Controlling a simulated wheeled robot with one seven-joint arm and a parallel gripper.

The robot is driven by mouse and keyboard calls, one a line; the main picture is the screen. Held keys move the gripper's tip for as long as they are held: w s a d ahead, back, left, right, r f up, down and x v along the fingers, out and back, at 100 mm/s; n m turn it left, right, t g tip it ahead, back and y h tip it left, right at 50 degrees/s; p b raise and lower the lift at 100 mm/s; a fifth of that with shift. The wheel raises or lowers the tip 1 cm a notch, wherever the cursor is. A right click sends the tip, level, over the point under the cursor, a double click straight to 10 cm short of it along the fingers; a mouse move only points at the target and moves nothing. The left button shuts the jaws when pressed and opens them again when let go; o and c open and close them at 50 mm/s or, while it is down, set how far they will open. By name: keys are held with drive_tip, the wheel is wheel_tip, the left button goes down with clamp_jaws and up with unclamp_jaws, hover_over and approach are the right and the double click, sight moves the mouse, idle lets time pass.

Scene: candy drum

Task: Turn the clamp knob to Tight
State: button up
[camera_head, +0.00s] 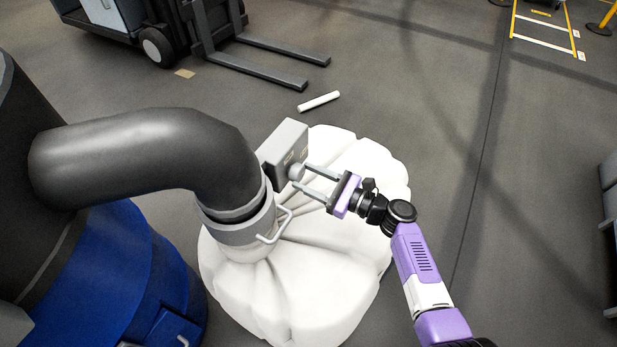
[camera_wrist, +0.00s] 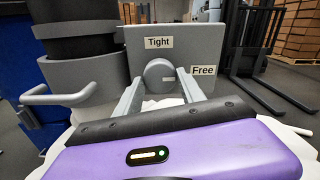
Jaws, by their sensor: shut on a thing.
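The clamp knob (camera_wrist: 160,76) is a round grey knob on a grey plate (camera_wrist: 218,45). A "Tight" label (camera_wrist: 158,43) is above the knob and a "Free" label (camera_wrist: 204,70) is to its right. In the head view the knob (camera_head: 296,172) stands out from the plate (camera_head: 284,147), beside the grey collar (camera_head: 240,228) of the pipe. My gripper (camera_head: 302,176) has its two fingers around the knob, shut on it. In the wrist view the fingers reach either side of the knob. I cannot tell where the knob points.
A large white bag (camera_head: 345,270) bulges below the collar, under my gripper. A dark bent pipe (camera_head: 150,150) and blue drum (camera_head: 130,270) are on the left. A loop handle (camera_head: 277,232) sticks out from the collar. A white rod (camera_head: 318,101) and forklift tines (camera_head: 262,67) lie beyond.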

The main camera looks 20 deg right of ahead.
drive_tip(key=shift+f+n+b, duration=0.1)
drive_tip(key=shift+n+b, duration=0.3)
drive_tip(key=shift+b, duration=0.05)
drive_tip(key=n+b, duration=0.3)
drive_tip(key=n, duration=0.1)
drive_tip(key=shift+f, duration=0.15)
drive_tip(key=n+b, duration=0.9)
drive_tip(key=shift+n+b, duration=0.3)
drive_tip(key=shift+n, duration=0.1)
drive_tip(key=n+b, duration=0.3)
drive_tip(key=shift+r+n, duration=0.2)
drive_tip(key=shift+n, duration=0.1)
drive_tip(key=o, duration=1.4)
drive_tip(key=shift+c, duration=0.2)
